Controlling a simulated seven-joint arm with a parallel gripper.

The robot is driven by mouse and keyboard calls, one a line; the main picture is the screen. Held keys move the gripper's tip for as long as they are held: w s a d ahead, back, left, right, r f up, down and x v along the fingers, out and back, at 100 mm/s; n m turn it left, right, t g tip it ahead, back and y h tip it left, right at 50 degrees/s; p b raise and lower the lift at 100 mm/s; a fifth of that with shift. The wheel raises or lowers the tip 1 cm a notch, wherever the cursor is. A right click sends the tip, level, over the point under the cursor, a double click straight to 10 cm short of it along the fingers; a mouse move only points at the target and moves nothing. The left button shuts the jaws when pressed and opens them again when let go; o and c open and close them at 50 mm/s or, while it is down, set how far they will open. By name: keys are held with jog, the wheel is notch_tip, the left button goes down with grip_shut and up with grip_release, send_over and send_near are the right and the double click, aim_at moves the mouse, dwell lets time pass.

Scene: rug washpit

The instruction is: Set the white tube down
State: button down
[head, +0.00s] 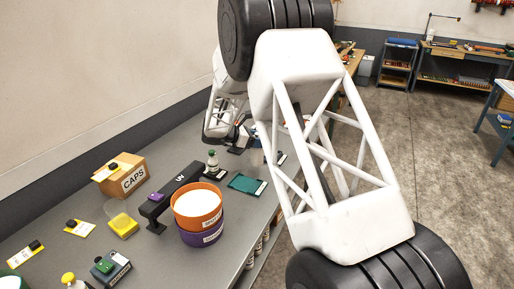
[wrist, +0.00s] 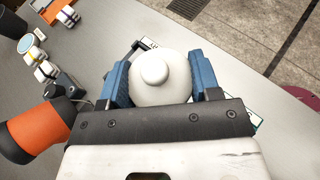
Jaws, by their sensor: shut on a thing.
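The white tube (wrist: 160,80) is seen from its end in the wrist view, as a round pale body with a small knob in the middle. My gripper (wrist: 160,84) has its two blue fingers on either side of the tube, shut on it. Part of a pale card with a dark green edge (wrist: 255,118) shows beyond the tube; the gap between tube and surface cannot be judged. In the head view my arm covers much of the bench's far part, and I cannot make out the held tube there.
The grey bench (head: 152,256) carries an orange tub (head: 197,205) stacked on a purple one, a CAPS box (head: 120,177), a small bottle (head: 212,163) and a green card (head: 246,184). In the wrist view an orange-and-black object (wrist: 40,132) lies left of my gripper.

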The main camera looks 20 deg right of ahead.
jog(key=shift+f, duration=1.7)
jog(key=shift+f, duration=0.1)
jog(key=shift+c, duration=1.6)
grip_release()
jog(key=shift+a, duration=0.1)
jog(key=v, duration=1.2)
